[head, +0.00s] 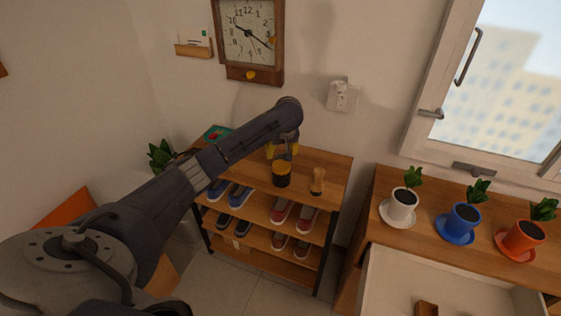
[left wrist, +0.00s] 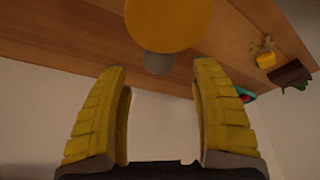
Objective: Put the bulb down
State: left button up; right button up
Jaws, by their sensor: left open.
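My left gripper (head: 283,149) is over the top of the wooden shelf rack (head: 335,165), just behind a dark cylinder with a yellow-orange top (head: 282,174). In the left wrist view its two yellow fingers (left wrist: 162,110) stand wide apart with nothing between them. A round yellow-orange disc (left wrist: 170,20), seemingly that cylinder's top, lies beyond the fingertips. A small grey round shape (left wrist: 159,64) shows at its edge; I cannot tell what it is. I cannot make out a bulb for certain in either view. My right gripper is in neither view.
A small wooden piece (head: 317,181) stands right of the cylinder. A teal item (head: 214,132) lies at the rack's far left. Shoes fill the lower shelves. A wall clock (head: 249,40) and a wall fitting (head: 339,95) are behind; potted plants (head: 402,203) stand at right.

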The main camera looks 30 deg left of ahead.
pick_arm(q)
jog(key=shift+x, duration=2.6)
jog(key=shift+o, duration=0.2)
jog(key=c, duration=1.4)
